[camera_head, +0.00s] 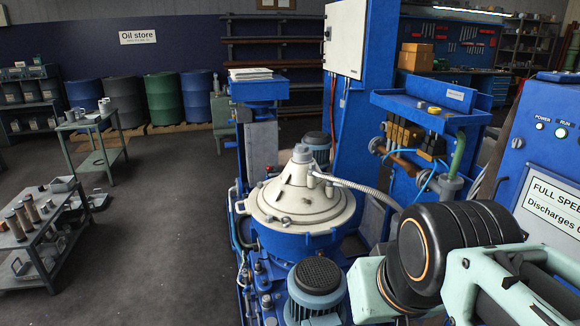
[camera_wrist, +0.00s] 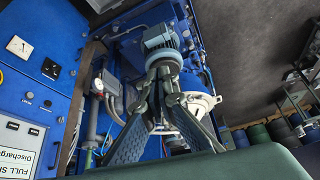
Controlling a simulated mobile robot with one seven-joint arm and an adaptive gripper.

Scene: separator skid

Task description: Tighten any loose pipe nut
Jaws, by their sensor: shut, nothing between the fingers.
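The separator skid is blue, with a cream domed bowl cover (camera_head: 302,200) in the middle of the head view. Small pipe fittings (camera_head: 264,284) stand along its left front edge. I cannot tell which of them are pipe nuts or whether any is loose. No nut is seen between or touching the fingers.
A grey ribbed motor (camera_head: 316,285) stands at the skid's front. A control panel (camera_head: 545,170) is close at the right. A tool cart (camera_head: 45,240) and a green table (camera_head: 98,150) stand on the left. The floor (camera_head: 160,225) between cart and skid is clear.

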